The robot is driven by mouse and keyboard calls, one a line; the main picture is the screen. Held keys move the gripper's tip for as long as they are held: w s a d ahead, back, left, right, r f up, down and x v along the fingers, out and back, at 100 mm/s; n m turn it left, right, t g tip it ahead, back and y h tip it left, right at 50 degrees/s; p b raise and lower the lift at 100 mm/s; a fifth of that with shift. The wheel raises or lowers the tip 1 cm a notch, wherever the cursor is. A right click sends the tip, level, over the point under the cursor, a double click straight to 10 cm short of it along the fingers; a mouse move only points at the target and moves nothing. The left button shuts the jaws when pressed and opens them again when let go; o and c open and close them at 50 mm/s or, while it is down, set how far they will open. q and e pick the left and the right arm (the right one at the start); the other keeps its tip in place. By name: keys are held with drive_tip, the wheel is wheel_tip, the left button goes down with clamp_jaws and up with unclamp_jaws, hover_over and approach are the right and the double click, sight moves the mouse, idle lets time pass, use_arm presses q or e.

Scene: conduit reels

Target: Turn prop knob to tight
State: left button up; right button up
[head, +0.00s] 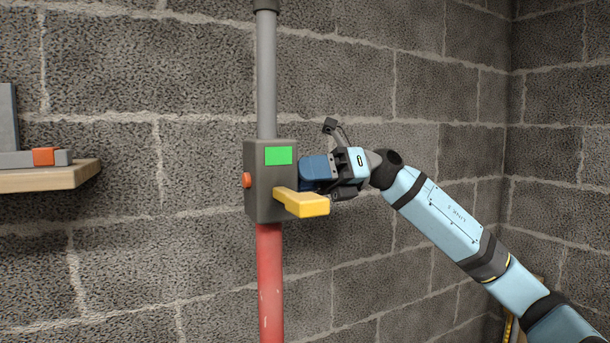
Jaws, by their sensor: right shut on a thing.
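A dark grey box (257,208) sits on an upright prop, with a grey tube (267,75) above and a red tube (270,290) below. A blue knob (314,170) sticks out from the box's right side. My right gripper (336,170) comes in from the right and is shut on the knob; its fingers partly hide it. The box's front has a green patch (278,155) near the top and a yellow lever (303,203) pointing right and forward. An orange button (247,180) is on its left side. My left gripper is not in view.
A wooden shelf (50,180) at the left holds a grey L-shaped tool with an orange block (44,156). A grey block wall (190,90) stands behind the prop and meets another wall at the right. A yellow-edged item (508,326) shows low at the right.

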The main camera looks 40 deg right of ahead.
drive_tip(key=m, duration=0.3)
drive_tip(key=shift+m, duration=0.4)
drive_tip(key=m+p, duration=0.1)
drive_tip(key=m, duration=0.3)
drive_tip(key=shift+w+m, duration=0.1)
drive_tip(key=shift+m, duration=0.2)
drive_tip(key=m+p, duration=0.2)
drive_tip(key=m, duration=0.3)
drive_tip(key=shift+f+m+p, duration=0.1)
drive_tip(key=shift+m+p, duration=0.55)
drive_tip(key=shift+m, duration=1.45)
drive_tip(key=o, duration=0.9)
